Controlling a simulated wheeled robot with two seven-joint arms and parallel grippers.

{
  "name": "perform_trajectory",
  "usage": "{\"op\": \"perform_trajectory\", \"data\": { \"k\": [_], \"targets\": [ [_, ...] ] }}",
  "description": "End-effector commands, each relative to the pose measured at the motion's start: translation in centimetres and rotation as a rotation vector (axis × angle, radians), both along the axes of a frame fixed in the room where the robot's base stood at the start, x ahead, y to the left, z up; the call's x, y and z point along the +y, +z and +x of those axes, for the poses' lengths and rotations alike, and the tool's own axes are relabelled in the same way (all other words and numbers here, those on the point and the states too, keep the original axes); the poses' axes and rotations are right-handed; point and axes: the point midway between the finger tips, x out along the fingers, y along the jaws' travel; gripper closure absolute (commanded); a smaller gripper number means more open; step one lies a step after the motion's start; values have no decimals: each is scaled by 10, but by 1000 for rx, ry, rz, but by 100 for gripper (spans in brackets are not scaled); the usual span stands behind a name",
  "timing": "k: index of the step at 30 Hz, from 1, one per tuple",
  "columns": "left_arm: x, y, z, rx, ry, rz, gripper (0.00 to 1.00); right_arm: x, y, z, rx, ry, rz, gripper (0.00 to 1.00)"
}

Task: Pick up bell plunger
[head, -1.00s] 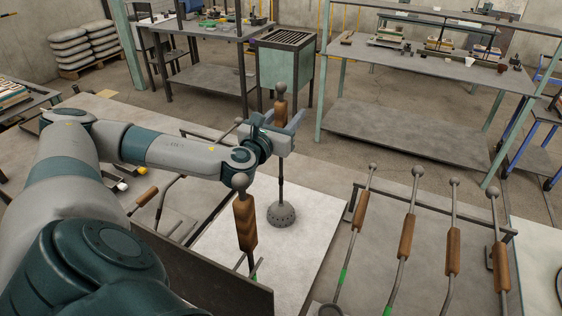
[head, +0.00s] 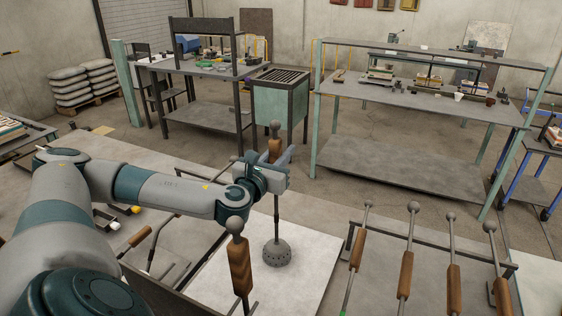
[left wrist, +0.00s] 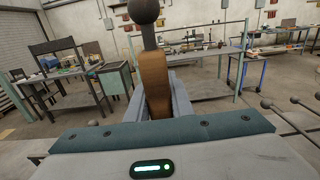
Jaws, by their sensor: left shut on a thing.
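The bell plunger has a dark ball on top, a wooden handle, a thin dark rod and a grey perforated bell (head: 277,253) at the bottom. It is upright over the white tabletop (head: 311,260); I cannot tell whether the bell touches it. My left gripper (head: 277,158) is shut on the wooden handle. The left wrist view shows the plunger's handle (left wrist: 154,82) between the two fingers, with the ball (left wrist: 146,11) above. My right gripper is not in view.
Another wooden-handled tool (head: 240,267) stands close, just left of the plunger. Several long-handled tools lean on a rack (head: 430,243) at the right. A green cabinet (head: 280,102) and a shelved bench (head: 400,165) stand behind. White tabletop right of the bell is clear.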

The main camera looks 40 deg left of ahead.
Motion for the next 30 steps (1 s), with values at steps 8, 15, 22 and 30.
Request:
{"op": "perform_trajectory", "data": {
  "k": [8, 15, 22, 30],
  "targets": [
    [0, 22, 0, -6, -1, 2, 100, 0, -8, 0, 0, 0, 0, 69],
    [-6, 39, 2, -7, -2, -1, 100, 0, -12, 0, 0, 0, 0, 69],
    [-28, 52, 10, -9, -5, -2, 100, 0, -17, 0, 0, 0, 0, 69],
    [-69, 78, 24, -9, -6, -5, 100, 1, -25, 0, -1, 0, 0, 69]
  ]
}}
